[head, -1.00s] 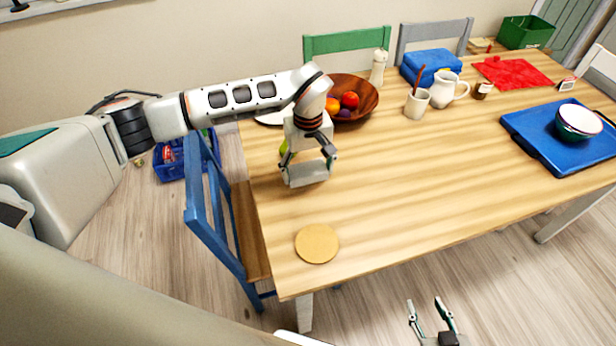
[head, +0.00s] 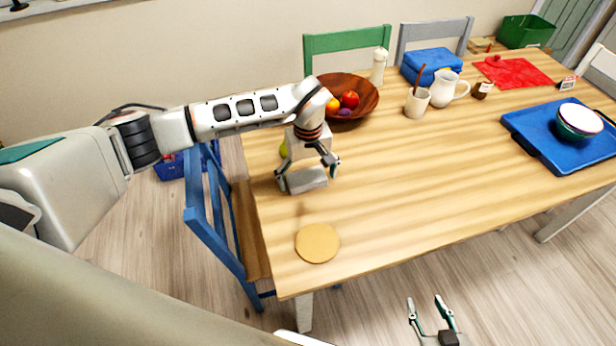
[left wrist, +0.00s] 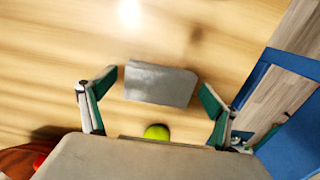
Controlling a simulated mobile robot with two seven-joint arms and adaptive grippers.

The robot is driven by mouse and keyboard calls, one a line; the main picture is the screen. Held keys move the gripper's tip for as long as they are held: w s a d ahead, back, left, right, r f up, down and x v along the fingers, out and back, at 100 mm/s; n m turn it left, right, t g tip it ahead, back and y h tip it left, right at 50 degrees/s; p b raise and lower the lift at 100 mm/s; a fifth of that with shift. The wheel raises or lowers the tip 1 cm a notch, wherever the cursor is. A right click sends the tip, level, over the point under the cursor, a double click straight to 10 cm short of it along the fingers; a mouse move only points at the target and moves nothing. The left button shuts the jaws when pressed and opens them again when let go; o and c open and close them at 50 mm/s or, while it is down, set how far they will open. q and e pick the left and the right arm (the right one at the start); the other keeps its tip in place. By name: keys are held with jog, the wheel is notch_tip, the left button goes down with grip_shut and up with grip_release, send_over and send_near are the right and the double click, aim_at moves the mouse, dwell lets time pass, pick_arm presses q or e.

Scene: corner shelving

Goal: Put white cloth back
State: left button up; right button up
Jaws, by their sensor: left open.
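The white cloth (head: 308,180) is a pale grey-white folded block near the table's left edge. It appears to lie on the wooden table (head: 420,190). In the left wrist view the cloth (left wrist: 160,84) sits between the spread fingers, with a gap on each side. My left gripper (head: 308,184) is open around it, pointing down; its fingers also show in the left wrist view (left wrist: 158,88). My right gripper (head: 424,300) is open and empty, low in the head view, in front of the table.
A green-yellow fruit (left wrist: 157,132) lies close to the cloth. A wooden fruit bowl (head: 368,98) stands behind my left gripper. A round coaster (head: 317,243) lies nearer the front edge. A blue chair (head: 205,225) is at the left. The table's middle is clear.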

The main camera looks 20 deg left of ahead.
aim_at(308, 179)
pick_arm(q)
notch_tip(308, 179, up, 12)
jog(key=shift+r, duration=0.15)
dwell(0.4)
dwell(0.4)
